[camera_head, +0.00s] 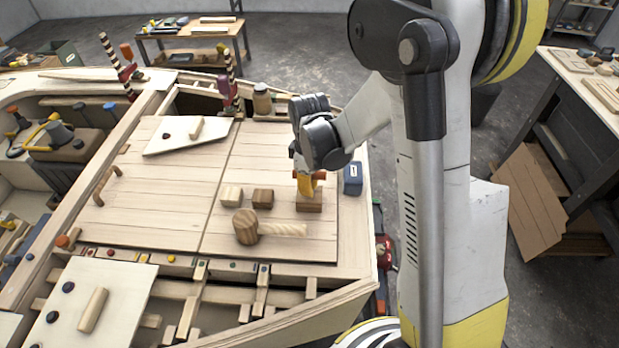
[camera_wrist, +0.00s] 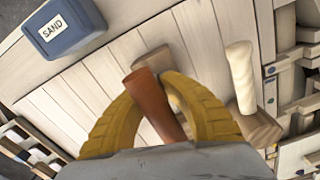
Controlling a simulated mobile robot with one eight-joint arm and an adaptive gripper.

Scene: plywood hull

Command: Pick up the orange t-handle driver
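The orange t-handle driver (camera_wrist: 156,104) shows in the wrist view as an orange-brown handle between the yellow fingers of my gripper (camera_wrist: 162,82). The fingers curve in on both sides of it and appear closed on it near their tips. Its lower part is hidden by the gripper body. In the head view my gripper (camera_head: 306,188) points down just over a brown wooden block (camera_head: 310,204), and a bit of orange shows beside the yellow fingers. I cannot tell whether the driver touches the block.
A wooden mallet (camera_head: 246,227) and two small blocks (camera_head: 231,196) (camera_head: 263,198) lie left of my gripper on the plank deck (camera_head: 170,205). A blue SAND box (camera_head: 353,179) stands close on the right, also in the wrist view (camera_wrist: 70,28). Left deck planks are mostly clear.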

